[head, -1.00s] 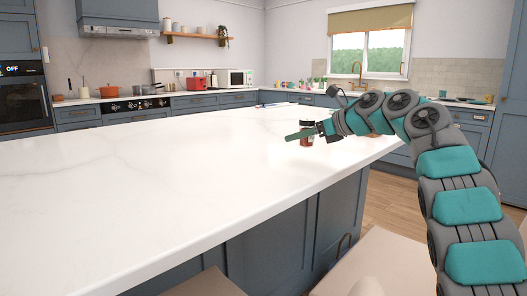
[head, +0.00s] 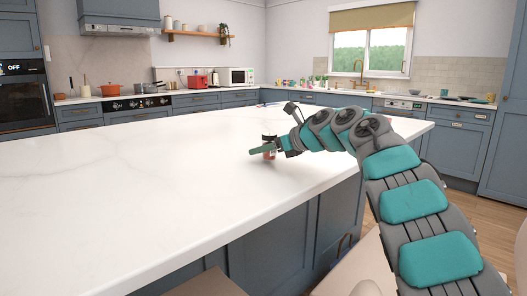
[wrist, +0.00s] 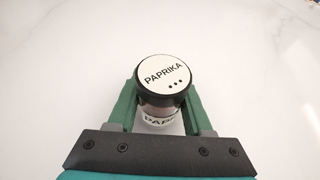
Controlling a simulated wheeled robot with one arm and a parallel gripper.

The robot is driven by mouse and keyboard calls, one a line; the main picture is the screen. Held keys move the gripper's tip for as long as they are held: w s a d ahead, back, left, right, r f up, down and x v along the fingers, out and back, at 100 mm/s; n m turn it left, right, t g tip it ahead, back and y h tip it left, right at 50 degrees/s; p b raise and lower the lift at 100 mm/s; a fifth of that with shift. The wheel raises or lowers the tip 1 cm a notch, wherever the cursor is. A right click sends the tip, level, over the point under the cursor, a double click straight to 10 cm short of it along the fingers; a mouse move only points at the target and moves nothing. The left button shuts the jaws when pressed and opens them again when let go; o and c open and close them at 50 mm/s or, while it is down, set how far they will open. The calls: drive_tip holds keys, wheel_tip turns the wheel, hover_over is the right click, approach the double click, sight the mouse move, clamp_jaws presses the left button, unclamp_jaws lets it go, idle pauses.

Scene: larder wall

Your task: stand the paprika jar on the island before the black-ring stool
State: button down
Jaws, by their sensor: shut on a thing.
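The paprika jar (wrist: 164,82) has a white lid with a black rim, marked PAPRIKA and three dots, in the wrist view. My gripper (wrist: 158,108) is shut on it, with one green finger on each side. In the head view, the jar (head: 269,151) is upright in my gripper (head: 268,152), over the white marble island (head: 130,190). I cannot tell whether its base touches the top. Beige stool seats (head: 350,262) show at the lower edge, by the island's near side. A dark curved bar (head: 343,246) stands near one; I cannot tell whether it is the black ring.
The island top is bare to the left of my gripper. Its near edge (head: 200,245) runs diagonally.

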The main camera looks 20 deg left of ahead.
drive_tip(key=shift+f, duration=0.25)
drive_tip(key=shift+f, duration=0.15)
drive_tip(key=shift+c, duration=1.6)
unclamp_jaws()
drive_tip(key=shift+d+r, duration=0.15)
drive_tip(key=shift+r, duration=0.05)
drive_tip(key=b+v, duration=0.2)
drive_tip(key=v, duration=0.9)
drive_tip(key=shift+s+d+r+b, duration=0.1)
drive_tip(key=shift+s+d+b, duration=0.05)
drive_tip(key=shift+d+b, duration=0.25)
